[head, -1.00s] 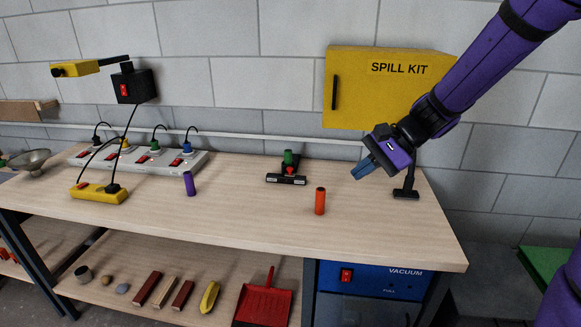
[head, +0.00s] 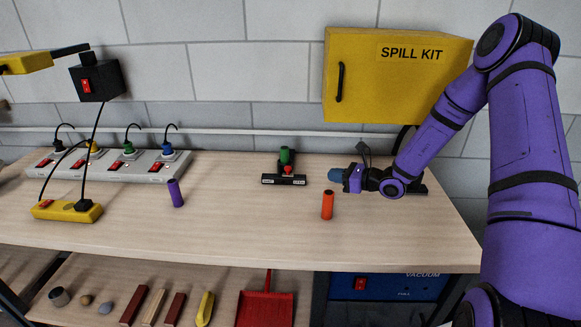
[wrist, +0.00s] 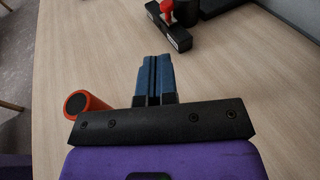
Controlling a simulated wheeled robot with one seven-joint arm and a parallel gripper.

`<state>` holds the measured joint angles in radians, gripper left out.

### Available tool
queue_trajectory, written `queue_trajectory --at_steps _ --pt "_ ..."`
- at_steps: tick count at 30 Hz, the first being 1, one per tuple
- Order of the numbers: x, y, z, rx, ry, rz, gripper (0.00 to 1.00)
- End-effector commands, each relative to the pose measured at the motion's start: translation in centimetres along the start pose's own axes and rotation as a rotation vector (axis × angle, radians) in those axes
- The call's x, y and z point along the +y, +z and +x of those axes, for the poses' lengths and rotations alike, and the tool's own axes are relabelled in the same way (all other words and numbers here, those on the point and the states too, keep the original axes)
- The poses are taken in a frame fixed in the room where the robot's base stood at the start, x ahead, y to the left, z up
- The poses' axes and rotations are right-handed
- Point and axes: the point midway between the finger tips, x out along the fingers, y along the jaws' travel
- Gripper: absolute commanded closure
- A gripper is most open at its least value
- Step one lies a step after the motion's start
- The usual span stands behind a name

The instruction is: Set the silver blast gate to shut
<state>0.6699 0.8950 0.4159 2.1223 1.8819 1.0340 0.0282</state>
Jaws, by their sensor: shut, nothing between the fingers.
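No plainly silver gate stands out in either view. A dark fixture with a green cylinder on top, a red knob and a black front bar with two white labels (head: 284,180) stands at the back of the bench; I cannot tell whether it is the blast gate. The bar and red knob show at the top of the wrist view (wrist: 172,28). My gripper (head: 335,175) is low over the bench, right of this fixture and apart from it, with its blue fingers (wrist: 155,75) shut and empty. The label text is too small to read.
An orange cylinder (head: 327,206) stands close in front of my gripper, also in the wrist view (wrist: 85,104). A purple cylinder (head: 175,193) stands further left. Behind my arm are a dark base (head: 418,189) and the yellow spill kit cabinet (head: 390,85). The bench's middle is clear.

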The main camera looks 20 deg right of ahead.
Motion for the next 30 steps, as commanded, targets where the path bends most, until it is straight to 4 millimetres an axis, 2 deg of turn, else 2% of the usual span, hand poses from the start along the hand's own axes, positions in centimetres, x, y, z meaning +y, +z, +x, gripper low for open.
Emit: queue_trajectory --at_steps 3,8,24,30 --pt "-0.5 -0.8 0.1 -0.007 -0.025 0.031 1.0" --pt "-0.6 -0.8 1.3 -0.009 -0.027 0.034 1.0" --pt "-0.7 -0.7 10.8 -0.009 -0.025 0.033 1.0" --pt "-0.8 -0.7 13.2 -0.008 -0.026 0.033 1.0"
